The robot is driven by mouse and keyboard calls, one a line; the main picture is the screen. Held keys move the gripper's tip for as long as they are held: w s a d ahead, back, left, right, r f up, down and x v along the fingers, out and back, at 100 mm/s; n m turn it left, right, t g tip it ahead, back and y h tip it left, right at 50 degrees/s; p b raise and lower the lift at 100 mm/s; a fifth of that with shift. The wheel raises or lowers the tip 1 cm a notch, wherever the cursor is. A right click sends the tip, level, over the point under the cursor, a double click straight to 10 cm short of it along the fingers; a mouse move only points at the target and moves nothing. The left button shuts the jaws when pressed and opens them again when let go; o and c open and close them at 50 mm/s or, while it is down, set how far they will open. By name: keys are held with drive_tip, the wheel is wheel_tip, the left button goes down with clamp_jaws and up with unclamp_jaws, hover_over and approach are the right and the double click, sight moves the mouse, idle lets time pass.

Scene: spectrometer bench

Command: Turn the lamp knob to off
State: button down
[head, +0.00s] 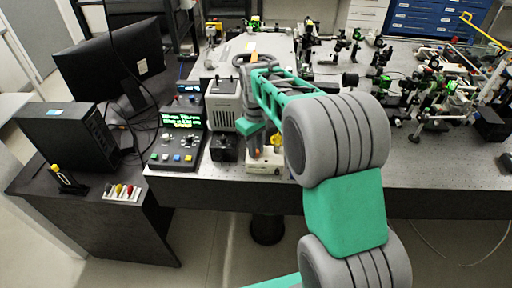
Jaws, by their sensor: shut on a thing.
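A small white box (264,167) stands at the front edge of the bench, partly covered by my arm. A small yellow part (277,139) and an orange part (257,153) show at its top. My gripper (258,141) is at this box, pointing down at its top, left of my forearm. It is shut on the lamp knob, which is mostly hidden between the fingers. The knob's pointer and any off mark are too small or covered to read.
A grey vented housing (223,100) and a black block (224,148) stand close left of the white box. Further left is a control console (177,142) with a lit green screen. Optics (405,90) crowd the bench at right. The front right bench top (430,175) is clear.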

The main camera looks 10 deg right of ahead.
drive_tip(key=shift+w+r, duration=0.1)
drive_tip(key=c, duration=1.3)
unclamp_jaws()
wheel_tip(320, 180, up, 7)
drive_tip(key=shift+r+b, duration=0.2)
drive_tip(key=shift+b, duration=0.35)
drive_tip(key=shift+r, duration=0.15)
drive_tip(key=shift+s+r, duration=0.15)
drive_tip(key=shift+s, duration=0.2)
drive_tip(key=s+f+m+t, duration=0.3)
drive_tip(key=s+m, duration=0.2)
drive_tip(key=s, duration=1.4)
drive_tip(key=shift+f+t, duration=0.2)
drive_tip(key=shift+t, duration=0.2)
